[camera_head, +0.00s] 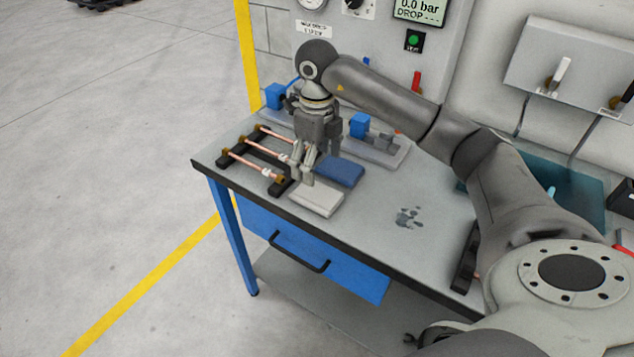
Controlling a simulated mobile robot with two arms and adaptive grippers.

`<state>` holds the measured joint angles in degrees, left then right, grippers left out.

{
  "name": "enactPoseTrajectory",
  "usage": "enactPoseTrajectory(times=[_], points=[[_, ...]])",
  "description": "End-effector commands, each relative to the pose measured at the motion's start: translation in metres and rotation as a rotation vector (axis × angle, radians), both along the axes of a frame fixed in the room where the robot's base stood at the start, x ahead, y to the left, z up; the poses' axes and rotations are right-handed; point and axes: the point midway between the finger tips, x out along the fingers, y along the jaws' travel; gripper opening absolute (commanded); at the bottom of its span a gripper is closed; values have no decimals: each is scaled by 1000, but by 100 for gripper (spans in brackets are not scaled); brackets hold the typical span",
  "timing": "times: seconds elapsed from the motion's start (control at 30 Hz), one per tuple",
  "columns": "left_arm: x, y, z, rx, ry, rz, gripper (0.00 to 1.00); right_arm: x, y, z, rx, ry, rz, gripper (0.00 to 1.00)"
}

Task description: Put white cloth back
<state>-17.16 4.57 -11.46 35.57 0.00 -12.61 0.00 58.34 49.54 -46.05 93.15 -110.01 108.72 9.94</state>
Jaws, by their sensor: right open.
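A folded white cloth (317,199) lies flat on the grey workbench (375,235), near its front edge. A folded blue cloth (340,171) lies right behind it. My right gripper (304,177) points down at the back left part of the white cloth, with its fingers open. Nothing shows held between the fingers. I cannot tell whether the fingertips touch the cloth. My left gripper is out of view.
Copper tubes (252,164) rest on black holders to the left of the cloths. A grey fixture with blue blocks (359,125) stands behind. Grey fittings (408,217) lie on the bench at right. A blue drawer (345,268) is below. The bench between the white cloth and the fittings is clear.

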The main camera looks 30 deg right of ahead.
Motion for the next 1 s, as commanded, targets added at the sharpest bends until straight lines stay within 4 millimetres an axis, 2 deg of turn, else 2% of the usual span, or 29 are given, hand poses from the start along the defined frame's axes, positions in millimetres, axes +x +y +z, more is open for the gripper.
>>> enactPoseTrajectory(times=[0.1, 0.3, 1.0], points=[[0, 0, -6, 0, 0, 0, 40, 1, 0, 17, 1, -2, 0, 83], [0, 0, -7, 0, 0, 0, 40, 0, 0, 31, 0, 0, -1, 83], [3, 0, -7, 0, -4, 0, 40, 0, 0, 32, 0, 1, 0, 83]])
